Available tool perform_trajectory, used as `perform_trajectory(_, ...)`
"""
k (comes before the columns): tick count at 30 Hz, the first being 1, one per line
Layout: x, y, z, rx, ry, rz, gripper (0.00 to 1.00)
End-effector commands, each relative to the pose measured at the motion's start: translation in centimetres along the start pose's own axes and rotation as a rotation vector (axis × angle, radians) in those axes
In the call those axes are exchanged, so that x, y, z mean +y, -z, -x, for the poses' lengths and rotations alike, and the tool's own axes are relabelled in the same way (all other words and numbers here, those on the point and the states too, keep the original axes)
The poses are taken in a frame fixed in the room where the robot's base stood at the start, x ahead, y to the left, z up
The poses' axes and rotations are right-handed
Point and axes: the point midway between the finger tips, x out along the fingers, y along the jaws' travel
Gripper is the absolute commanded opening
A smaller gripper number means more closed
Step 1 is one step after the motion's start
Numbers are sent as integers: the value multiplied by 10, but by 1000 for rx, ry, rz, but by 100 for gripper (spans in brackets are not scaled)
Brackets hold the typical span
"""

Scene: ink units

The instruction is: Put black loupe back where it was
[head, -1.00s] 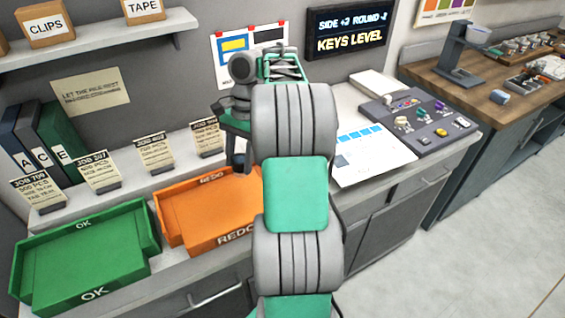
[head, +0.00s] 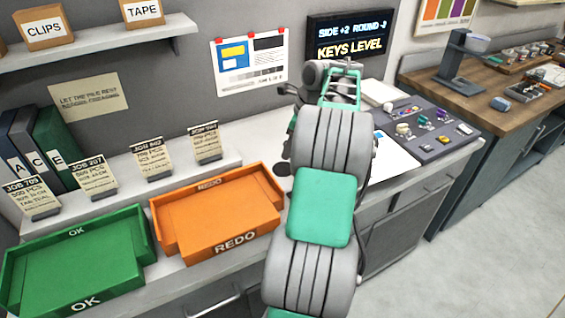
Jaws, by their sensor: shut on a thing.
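My arm reaches up across the middle of the head view and bends down at its far end. My gripper (head: 289,150) is mostly hidden behind the arm, at the right of the orange REDO tray. A small dark round piece, which looks like the black loupe (head: 282,169), shows at the arm's left edge, held above the counter. Its full shape and the fingertips are hidden. My gripper is shut on it. I cannot tell the exact gap between it and the counter.
The orange REDO tray (head: 245,238) and green OK tray (head: 138,262) look empty. Job cards (head: 207,142) stand on a ledge behind. A white sheet (head: 397,160) and a grey control console (head: 440,146) lie right of my arm. A screen (head: 350,37) reads KEYS LEVEL.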

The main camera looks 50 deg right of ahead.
Motion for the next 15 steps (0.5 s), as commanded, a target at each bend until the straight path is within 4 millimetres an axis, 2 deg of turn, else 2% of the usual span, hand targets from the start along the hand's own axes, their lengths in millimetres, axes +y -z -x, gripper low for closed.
perform_trajectory(1,-4,-3,-17,0,-2,2,3)
perform_trajectory(3,-8,-7,-28,1,-1,2,3)
perform_trajectory(9,-17,-15,-49,0,-1,2,3)
perform_trajectory(12,-16,-7,-70,1,-2,0,3)
perform_trajectory(15,-17,-5,-75,0,1,1,3)
